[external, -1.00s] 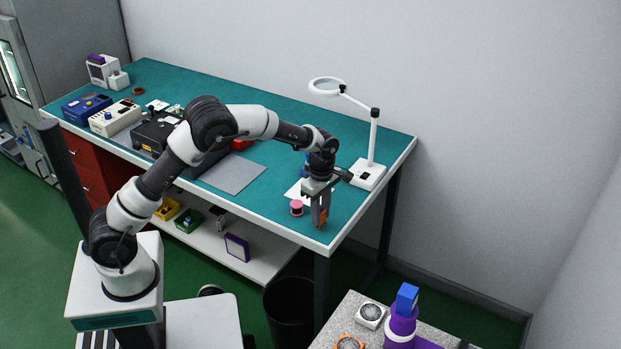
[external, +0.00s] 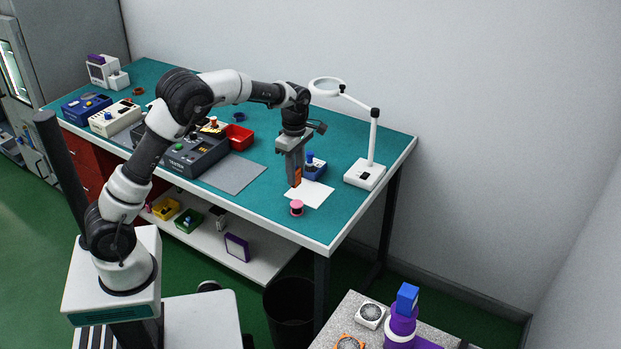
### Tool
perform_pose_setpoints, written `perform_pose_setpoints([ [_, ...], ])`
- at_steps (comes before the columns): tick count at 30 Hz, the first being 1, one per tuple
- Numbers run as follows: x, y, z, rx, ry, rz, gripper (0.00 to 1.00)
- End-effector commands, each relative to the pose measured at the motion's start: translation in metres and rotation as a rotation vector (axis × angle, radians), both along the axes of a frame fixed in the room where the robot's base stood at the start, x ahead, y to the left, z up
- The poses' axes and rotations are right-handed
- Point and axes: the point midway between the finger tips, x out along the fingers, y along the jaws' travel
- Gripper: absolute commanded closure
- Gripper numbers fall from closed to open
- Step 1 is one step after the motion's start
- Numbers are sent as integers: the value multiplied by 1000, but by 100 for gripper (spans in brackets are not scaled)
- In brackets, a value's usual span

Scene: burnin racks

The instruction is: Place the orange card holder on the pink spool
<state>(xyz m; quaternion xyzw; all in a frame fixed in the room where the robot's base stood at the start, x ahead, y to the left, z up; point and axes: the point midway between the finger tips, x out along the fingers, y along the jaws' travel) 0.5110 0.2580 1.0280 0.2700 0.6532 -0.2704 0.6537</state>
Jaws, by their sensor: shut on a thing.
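The orange card holder (external: 297,177) is between the fingers of my gripper (external: 295,180), which is shut on it. It is held upright above the white sheet on the bench. The pink spool (external: 296,207) stands on the teal bench top near its front edge, a little below and in front of the card holder in the picture. The card holder and the spool look apart. My fingers hide part of the card holder.
A white sheet (external: 312,194) lies under my gripper. A blue device (external: 314,168) stands just behind it. A white magnifier lamp (external: 365,174) is to the right. A grey mat (external: 233,174), a dark tester (external: 196,155) and a red bin (external: 239,137) are left. Bare bench lies right of the spool.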

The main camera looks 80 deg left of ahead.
Motion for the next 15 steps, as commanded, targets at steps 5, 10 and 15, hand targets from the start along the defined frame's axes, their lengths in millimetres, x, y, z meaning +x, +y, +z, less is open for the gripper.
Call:
perform_pose_setpoints([
  [5, 0, 0, -22, -1, 1, 0, 94],
  [10, 0, 0, -39, -1, 2, 0, 94],
  [15, 0, -1, -67, -1, 3, -1, 94],
])
